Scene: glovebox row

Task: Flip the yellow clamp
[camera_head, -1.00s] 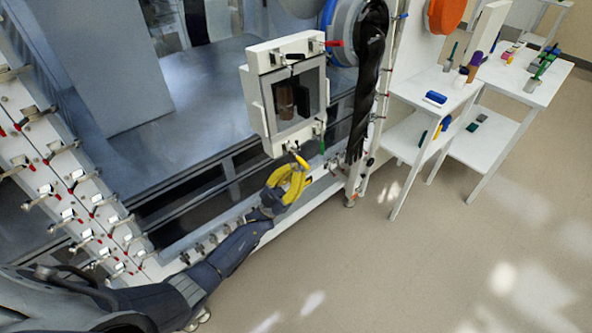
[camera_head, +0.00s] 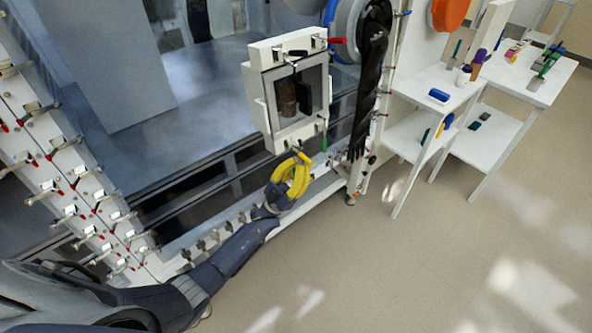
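A white framed box port (camera_head: 261,97) with a dark window is mounted on the glovebox front. A red clamp handle (camera_head: 338,41) sticks out at its top right and a green one (camera_head: 325,142) at its lower right. The yellow clamp (camera_head: 304,157) is at the port's lower edge, mostly hidden by or merging with my yellow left gripper. My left gripper (camera_head: 298,163) reaches up to that lower edge from below. Its fingertips are at or very near the clamp; contact and finger opening cannot be made out. My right gripper is not in view.
A black glove (camera_head: 370,85) hangs from a round port just right of the box. White tables (camera_head: 413,88) with small items stand farther right. A row of small clamps (camera_head: 90,205) lines the frame at left. The floor (camera_head: 420,270) at lower right is clear.

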